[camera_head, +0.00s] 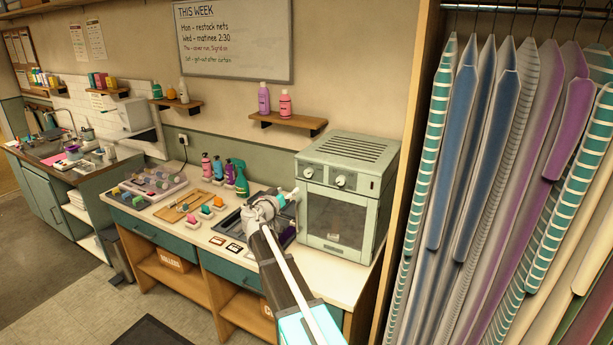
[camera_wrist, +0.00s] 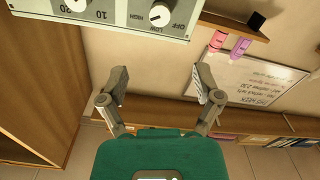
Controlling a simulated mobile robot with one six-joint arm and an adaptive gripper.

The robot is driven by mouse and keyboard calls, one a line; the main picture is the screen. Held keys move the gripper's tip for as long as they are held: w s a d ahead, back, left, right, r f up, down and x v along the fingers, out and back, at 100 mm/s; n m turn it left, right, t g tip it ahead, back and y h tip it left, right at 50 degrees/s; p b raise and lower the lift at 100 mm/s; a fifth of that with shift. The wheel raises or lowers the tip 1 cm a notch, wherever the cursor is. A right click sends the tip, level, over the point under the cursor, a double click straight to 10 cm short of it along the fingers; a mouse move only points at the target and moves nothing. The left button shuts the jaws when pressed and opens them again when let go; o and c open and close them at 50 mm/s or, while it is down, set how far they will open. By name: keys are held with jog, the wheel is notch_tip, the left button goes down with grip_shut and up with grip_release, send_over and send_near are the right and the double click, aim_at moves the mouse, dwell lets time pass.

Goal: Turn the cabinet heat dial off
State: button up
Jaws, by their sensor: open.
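The heat cabinet (camera_head: 345,195) is a pale green box with a dark glass door, standing on the worktop. Two white dials sit above its door. The left one (camera_head: 308,172) appears to be the heat dial, marked OFF, LOW and HIGH in the upside-down wrist view (camera_wrist: 160,15). Its pointer setting is hard to read. The other dial (camera_head: 340,181) is marked with 10 and 20. My gripper (camera_head: 290,196) is at the cabinet's left front, just below the left dial. Its fingers (camera_wrist: 160,86) are spread and empty, apart from both dials.
A wall shelf (camera_head: 288,121) with two bottles is above the cabinet's left. Spray bottles (camera_head: 238,178), a dark tray (camera_head: 232,222) and small coloured items stand left on the worktop.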

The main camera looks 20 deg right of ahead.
aim_at(308, 174)
jog(key=shift+w+d, duration=0.1)
jog(key=x, duration=1.3)
jog(key=shift+w+d, duration=0.15)
jog(key=shift+d, duration=0.05)
grip_shut()
